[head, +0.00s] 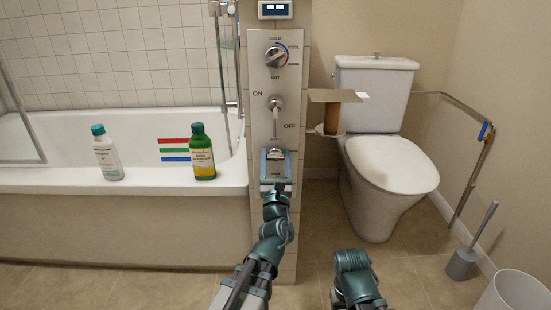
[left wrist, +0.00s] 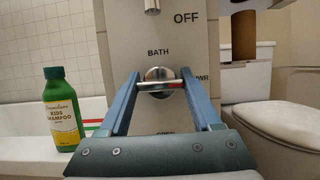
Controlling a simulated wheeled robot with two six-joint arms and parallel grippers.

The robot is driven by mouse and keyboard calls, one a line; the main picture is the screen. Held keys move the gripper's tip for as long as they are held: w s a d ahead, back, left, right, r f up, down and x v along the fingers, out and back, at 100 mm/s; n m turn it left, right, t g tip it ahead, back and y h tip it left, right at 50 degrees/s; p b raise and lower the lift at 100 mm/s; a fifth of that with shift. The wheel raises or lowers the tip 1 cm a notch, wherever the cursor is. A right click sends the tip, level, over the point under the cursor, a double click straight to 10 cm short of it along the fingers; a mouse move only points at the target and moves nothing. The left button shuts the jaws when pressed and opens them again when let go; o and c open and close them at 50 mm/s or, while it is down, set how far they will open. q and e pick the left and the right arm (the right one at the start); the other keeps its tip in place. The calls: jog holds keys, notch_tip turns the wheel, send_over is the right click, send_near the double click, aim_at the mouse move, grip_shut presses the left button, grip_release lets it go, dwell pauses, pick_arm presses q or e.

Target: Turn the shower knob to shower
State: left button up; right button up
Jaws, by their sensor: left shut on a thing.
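The shower knob is a small chrome knob (left wrist: 158,74) with a bar handle, low on the tiled control panel (head: 262,110). In the left wrist view, "BATH" is printed above it and a label ending in "WR" is partly hidden at its right. The bar lies roughly level, with a reddish mark on its right part. My left gripper (head: 275,156) is shut on the knob, its blue fingers on either side of the bar; it also shows in the left wrist view (left wrist: 160,84). In the head view the gripper partly covers the knob. My right gripper is not in view.
Above are a temperature dial (head: 276,55) and an ON/OFF lever (head: 275,108). A white bottle (head: 106,153) and a green shampoo bottle (head: 202,152) stand on the bathtub rim (head: 60,180). A paper holder (head: 335,96) and toilet (head: 385,170) are at the right.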

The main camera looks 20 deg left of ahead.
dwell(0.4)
pick_arm(q)
jog(key=o, duration=1.4)
